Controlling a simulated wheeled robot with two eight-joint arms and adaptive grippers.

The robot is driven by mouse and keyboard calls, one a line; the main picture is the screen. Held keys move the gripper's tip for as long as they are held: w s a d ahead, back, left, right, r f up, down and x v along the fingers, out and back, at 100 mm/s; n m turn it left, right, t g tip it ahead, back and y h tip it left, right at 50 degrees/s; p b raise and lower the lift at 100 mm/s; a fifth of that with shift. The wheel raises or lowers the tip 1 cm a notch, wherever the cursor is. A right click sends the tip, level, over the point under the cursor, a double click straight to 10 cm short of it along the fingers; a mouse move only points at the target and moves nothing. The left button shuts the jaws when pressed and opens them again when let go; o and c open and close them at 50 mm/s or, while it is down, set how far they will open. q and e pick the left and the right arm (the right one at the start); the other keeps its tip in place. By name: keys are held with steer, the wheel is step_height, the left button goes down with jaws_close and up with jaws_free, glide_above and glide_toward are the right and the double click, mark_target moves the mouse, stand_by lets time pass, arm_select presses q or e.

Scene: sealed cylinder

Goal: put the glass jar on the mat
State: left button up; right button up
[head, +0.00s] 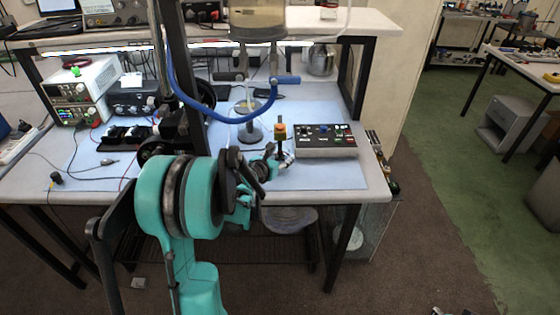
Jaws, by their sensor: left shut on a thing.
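My left gripper (280,164) is low over the front of the blue mat (325,177), left of the control box. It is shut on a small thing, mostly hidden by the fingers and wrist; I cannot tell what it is. A small orange-topped piece (280,131) stands up just behind the fingers; I cannot tell whether they touch. A clear jar-like glass vessel (320,60) stands at the back, under the shelf, apart from the gripper. I cannot be sure it is the glass jar. My right gripper is not in view.
A control box (326,141) sits right of the gripper. Power supplies (82,90) and cables crowd the left. The mat's front right is clear.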

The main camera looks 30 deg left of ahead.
arm_select(q)
steer(key=o, duration=1)
steer(key=shift+f, duration=0.1)
steer(key=o, duration=0.4)
